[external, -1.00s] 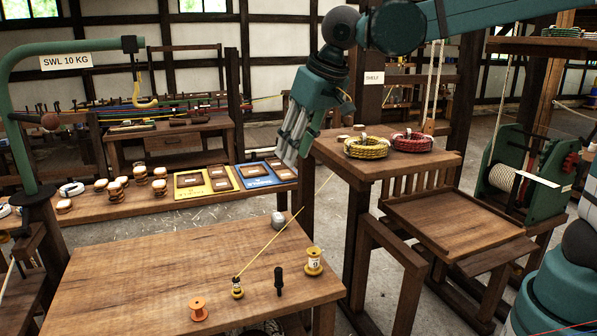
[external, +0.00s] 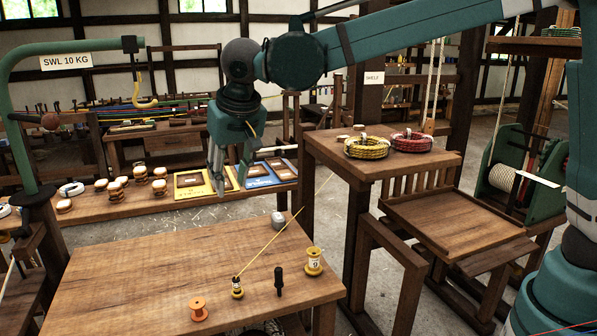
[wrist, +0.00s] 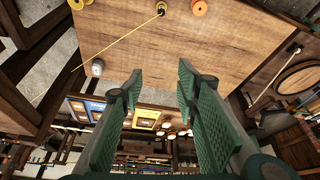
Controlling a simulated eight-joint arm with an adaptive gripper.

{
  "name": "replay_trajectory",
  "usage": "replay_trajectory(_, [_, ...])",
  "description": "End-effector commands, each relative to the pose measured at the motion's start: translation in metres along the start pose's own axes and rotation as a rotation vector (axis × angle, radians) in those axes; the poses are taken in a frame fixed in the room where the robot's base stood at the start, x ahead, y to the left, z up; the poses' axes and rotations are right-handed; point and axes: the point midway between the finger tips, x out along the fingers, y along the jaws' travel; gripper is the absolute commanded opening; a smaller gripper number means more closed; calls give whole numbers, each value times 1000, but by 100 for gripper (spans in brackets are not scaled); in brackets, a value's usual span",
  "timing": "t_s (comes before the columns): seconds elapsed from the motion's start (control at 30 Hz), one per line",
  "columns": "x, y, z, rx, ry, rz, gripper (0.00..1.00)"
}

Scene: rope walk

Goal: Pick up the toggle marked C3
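No mark reading C3 is legible in either view, so I cannot tell which piece is that toggle. Several small cream-and-brown rounded pieces (external: 116,188) stand on the long bench at the left; they also show small between my fingers in the wrist view (wrist: 172,134). Yellow and blue trays (external: 193,184) lie to their right, with brown blocks or recesses in them. My gripper (external: 220,180) hangs pointing down, above the gap between the front table and the bench. In the wrist view its fingers (wrist: 160,77) are apart with nothing between them.
The front table (external: 150,262) holds an orange spool (external: 198,308), a yellow-black piece with a taut cord (external: 237,289), a dark peg (external: 279,282), a yellow spool (external: 314,262) and a grey knob (external: 278,220). Coiled ropes (external: 367,147) lie on the taller stand. The front table's left half is clear.

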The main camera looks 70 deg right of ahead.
Motion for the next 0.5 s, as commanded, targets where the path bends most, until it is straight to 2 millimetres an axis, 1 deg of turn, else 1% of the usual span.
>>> replay_trajectory(0.03, [9, -1, 3, 0, 0, 0, 32])
replay_trajectory(0.27, [50, 0, 21, 0, 0, 0, 32])
replay_trajectory(0.37, [74, -1, 30, 0, 0, -1, 32])
replay_trajectory(0.47, [102, -1, 42, 0, 0, -1, 32])
replay_trajectory(0.5, [116, -1, 48, 0, 0, -1, 32])
